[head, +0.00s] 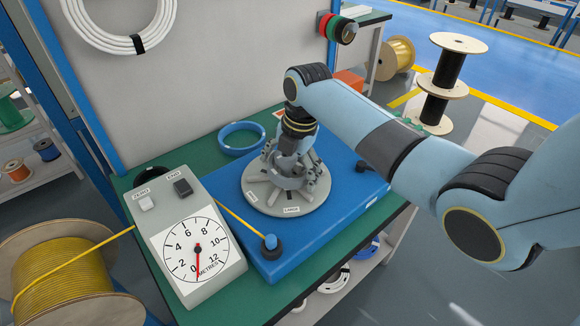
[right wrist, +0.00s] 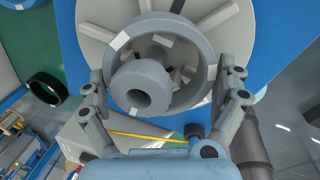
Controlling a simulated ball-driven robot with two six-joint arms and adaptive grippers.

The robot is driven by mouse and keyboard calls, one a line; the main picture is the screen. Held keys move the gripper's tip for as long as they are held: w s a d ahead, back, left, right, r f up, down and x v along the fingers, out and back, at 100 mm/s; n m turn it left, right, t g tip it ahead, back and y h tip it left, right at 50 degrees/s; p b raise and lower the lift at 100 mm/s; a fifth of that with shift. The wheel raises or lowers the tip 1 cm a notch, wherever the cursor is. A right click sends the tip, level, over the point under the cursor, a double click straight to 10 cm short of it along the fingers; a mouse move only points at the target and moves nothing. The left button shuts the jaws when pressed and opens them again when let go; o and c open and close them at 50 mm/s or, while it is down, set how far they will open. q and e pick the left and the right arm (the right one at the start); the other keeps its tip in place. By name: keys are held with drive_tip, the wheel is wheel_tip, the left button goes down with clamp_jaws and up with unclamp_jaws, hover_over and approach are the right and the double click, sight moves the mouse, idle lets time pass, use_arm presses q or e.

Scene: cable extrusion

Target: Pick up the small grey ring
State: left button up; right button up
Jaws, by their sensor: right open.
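My right gripper (head: 288,168) is open above the round grey plate (head: 305,203) on the blue base, fingers pointing down. In the right wrist view the open fingers of my right gripper (right wrist: 160,72) stand on either side of a wide grey ring (right wrist: 203,55). Inside that ring shows a smaller, thick-walled grey round piece (right wrist: 128,84) with a hole. I cannot tell which one is the small grey ring, or whether the fingers touch the wide one. The gripper hides most of both in the head view. My left gripper is not in view.
A grey dial box (head: 197,280) with two buttons stands left of the blue base (head: 325,230). Yellow cable runs from a spool (head: 75,275) to the box and on to a blue-black knob (head: 271,247). A blue ring (head: 222,145) lies on the green bench behind.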

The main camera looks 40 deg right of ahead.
drive_tip(key=shift+c, duration=0.4)
drive_tip(key=c, duration=0.8)
drive_tip(key=shift+o, duration=0.2)
wheel_tip(320, 180, up, 9)
drive_tip(key=shift+r, duration=0.1)
drive_tip(key=shift+w, duration=0.1)
drive_tip(key=shift+w+a+f+g+h+b, duration=0.15)
drive_tip(key=shift+f+g, duration=0.15)
drive_tip(key=shift+f, duration=0.15)
drive_tip(key=shift+w+a+f+g+h+b, duration=0.1)
drive_tip(key=shift+f+g+h+b, duration=0.15)
drive_tip(key=shift+f, duration=0.2)
drive_tip(key=shift+w+a+f+g+h+b, duration=0.1)
drive_tip(key=shift+w+f+g, duration=0.05)
drive_tip(key=shift+f+g, duration=0.25)
